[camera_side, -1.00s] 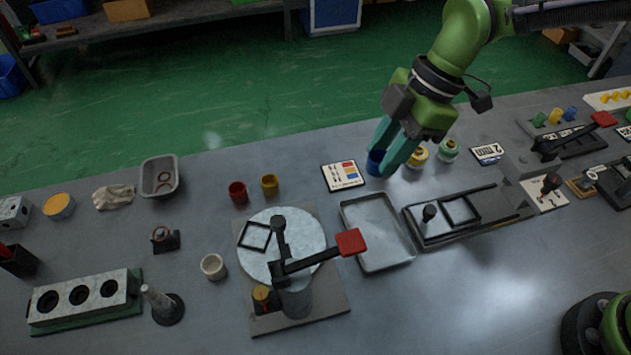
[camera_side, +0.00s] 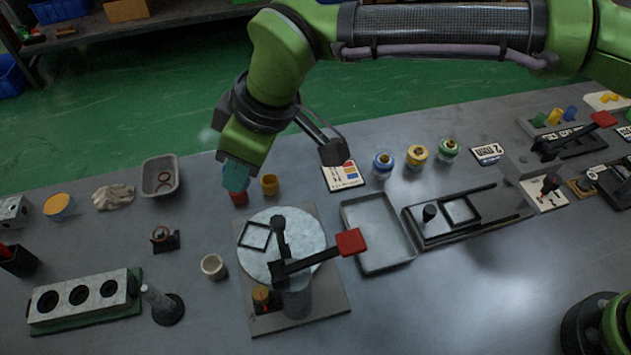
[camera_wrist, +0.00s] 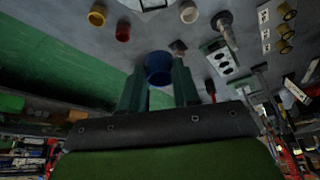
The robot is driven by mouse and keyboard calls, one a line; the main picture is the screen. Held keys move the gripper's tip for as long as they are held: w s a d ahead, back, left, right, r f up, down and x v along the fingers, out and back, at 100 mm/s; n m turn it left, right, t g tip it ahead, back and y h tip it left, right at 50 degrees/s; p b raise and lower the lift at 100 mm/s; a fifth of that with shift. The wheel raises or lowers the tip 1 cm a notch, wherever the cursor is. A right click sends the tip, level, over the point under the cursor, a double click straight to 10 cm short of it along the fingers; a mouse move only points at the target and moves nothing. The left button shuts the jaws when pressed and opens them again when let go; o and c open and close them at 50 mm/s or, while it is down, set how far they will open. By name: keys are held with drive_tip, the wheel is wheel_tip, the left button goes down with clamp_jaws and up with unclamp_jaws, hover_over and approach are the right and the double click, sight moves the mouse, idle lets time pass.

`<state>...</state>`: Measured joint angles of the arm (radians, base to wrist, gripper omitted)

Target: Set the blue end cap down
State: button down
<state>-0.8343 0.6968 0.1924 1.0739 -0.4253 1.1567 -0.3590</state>
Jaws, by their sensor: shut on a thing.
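The blue end cap (camera_wrist: 158,68) shows in the wrist view as a blue cup shape between the two teal fingers of my gripper (camera_wrist: 159,88). My gripper is shut on it. In the side view my gripper (camera_side: 235,178) is at the back left of the bench, and I cannot make out the cap clearly there. The red cap (camera_side: 239,198) shows just below my fingertips in that view. The yellow cap (camera_side: 270,185) stands to its right. Both also show in the wrist view, the red cap (camera_wrist: 123,31) and the yellow cap (camera_wrist: 97,14), beyond my fingers.
A grey bin (camera_side: 160,178) with rings stands left of my gripper. A round plate (camera_side: 262,262) with a red-handled lever is in front. A white cup (camera_side: 213,266) and a three-hole block (camera_side: 80,298) stand further left. Blue-, yellow- and green-banded jars stand to the right.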

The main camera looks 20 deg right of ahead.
sight(283, 246)
wheel_tip(283, 246, down, 15)
drive_tip(key=shift+d+r, duration=0.1)
drive_tip(key=shift+d, duration=0.05)
idle(0.4)
drive_tip(key=c, duration=0.8)
unclamp_jaws()
drive_tip(key=shift+f, duration=0.2)
